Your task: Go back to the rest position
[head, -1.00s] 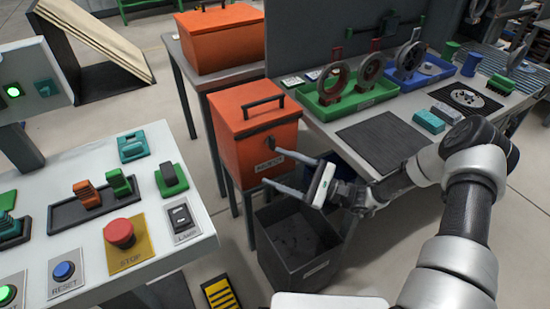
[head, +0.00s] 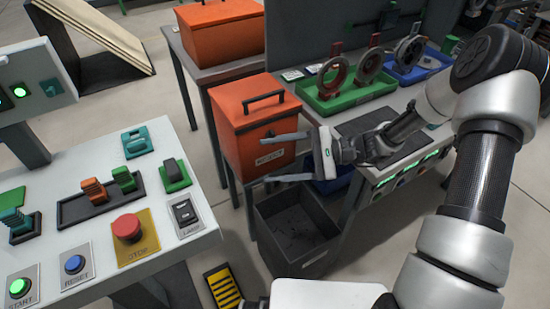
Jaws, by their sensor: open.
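My gripper (head: 285,158) is open, with its two fingers spread and pointing left in the head view. Nothing shows between the fingers. In the picture it overlaps the front of the orange reject box (head: 252,128); whether it touches the box I cannot tell. My arm reaches in from the right over the workbench.
A dark open bin (head: 297,266) stands on the floor below my gripper. A control panel (head: 160,205) with a red stop button (head: 127,226) is at the left. The workbench holds a green tray (head: 368,90) and a blue tray (head: 425,68) with rings. A dark mat (head: 352,127) lies in front.

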